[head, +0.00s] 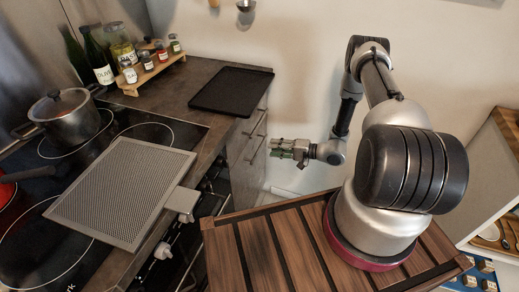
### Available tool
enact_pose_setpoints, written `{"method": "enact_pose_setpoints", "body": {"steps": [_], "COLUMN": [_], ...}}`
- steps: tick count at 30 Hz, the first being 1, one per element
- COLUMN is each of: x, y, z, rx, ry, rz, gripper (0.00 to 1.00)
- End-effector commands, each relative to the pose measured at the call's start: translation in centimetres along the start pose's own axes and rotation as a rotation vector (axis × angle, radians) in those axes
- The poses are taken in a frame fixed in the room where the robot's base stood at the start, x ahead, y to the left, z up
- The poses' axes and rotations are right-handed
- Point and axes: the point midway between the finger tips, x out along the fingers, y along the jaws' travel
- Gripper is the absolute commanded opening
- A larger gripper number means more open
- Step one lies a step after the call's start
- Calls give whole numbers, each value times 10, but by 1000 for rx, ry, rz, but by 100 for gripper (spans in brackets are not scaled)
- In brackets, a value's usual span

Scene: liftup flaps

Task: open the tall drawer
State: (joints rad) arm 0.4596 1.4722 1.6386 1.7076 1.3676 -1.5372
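The grey drawer fronts (240,152) are under the dark counter, left of my gripper, with thin bar handles (258,127) on them. They look closed, seen at a steep angle. I cannot tell for sure which front is the tall drawer. My gripper (274,148) is at the end of my arm, pointing left towards the fronts. It appears a little to the right of them and apart from the handles. Its fingers are small in view, so their opening is unclear. I see nothing held in it.
The counter holds a black tray (232,91), a spice rack (151,74), bottles and a hob with a pot (63,114). A perforated grey panel (122,190) lies over the hob. An oven front with knobs (163,250) is below. A white unit (490,178) stands at right.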

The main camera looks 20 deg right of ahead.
Motion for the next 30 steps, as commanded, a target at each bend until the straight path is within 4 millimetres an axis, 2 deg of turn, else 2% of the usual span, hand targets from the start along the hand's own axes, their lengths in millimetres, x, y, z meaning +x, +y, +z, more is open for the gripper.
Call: {"method": "enact_pose_setpoints", "body": {"steps": [1, 4, 12, 18, 27, 28, 30], "x": [1, 8, 53, 75, 79, 79, 79], "y": [7, 13, 12, 12, 12, 12, 12], "z": [0, 0, 0, -1, -1, -1, -1], "rx": [2, 2, 0, 2, 3, 3, 3], "ry": [14, 26, 23, 25, 25, 25, 25], "rz": [-2, -3, -4, -3, -3, -3, -3], "gripper": [31, 31, 31, 31, 31, 30, 17]}}
